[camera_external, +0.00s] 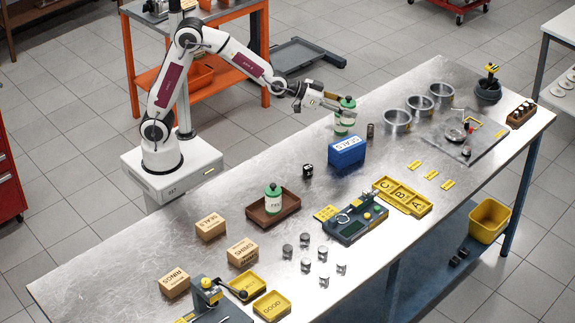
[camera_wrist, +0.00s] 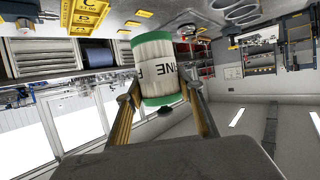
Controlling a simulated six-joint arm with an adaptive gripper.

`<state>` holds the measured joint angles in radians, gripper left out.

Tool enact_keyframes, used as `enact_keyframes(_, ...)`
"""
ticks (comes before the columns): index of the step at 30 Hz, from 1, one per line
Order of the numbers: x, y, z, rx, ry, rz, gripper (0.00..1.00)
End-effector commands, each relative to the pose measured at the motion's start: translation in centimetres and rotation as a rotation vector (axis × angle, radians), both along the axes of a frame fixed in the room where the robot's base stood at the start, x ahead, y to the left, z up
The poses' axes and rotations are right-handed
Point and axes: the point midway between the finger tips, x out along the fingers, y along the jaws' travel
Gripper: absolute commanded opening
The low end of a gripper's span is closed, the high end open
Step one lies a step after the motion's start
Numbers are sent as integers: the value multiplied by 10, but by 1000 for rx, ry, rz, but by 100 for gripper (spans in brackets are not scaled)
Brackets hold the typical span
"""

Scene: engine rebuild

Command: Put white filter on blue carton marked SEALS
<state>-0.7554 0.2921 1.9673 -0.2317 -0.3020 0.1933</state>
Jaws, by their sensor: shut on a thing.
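My gripper (camera_external: 335,106) is shut on a white filter with green end bands (camera_external: 345,118), at the back edge side of the bench. In the wrist view the two fingers of my gripper (camera_wrist: 165,105) are on either side of the filter (camera_wrist: 160,68), whose label appears upside down and seems to read FINE. I cannot tell whether its base touches the bench. The blue carton marked SEALS (camera_external: 347,152) stands on the bench just in front of the filter, apart from it, with nothing on top.
A similar green and white canister (camera_external: 273,200) stands in a brown tray (camera_external: 288,208). A small dark cylinder (camera_external: 370,130) and a black part (camera_external: 307,171) stand near the blue carton. Metal cylinders (camera_external: 397,122) are to the right. A tan carton (camera_external: 210,227) also reads SEALS.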

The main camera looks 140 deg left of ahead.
Motion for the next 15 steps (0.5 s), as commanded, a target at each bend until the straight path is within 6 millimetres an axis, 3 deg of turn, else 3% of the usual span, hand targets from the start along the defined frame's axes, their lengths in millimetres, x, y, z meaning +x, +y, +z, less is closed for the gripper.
enact_keyframes(8,-8,18,13,3,-1,-17,12)
enact_keyframes(15,-3,15,14,2,-1,-43,12)
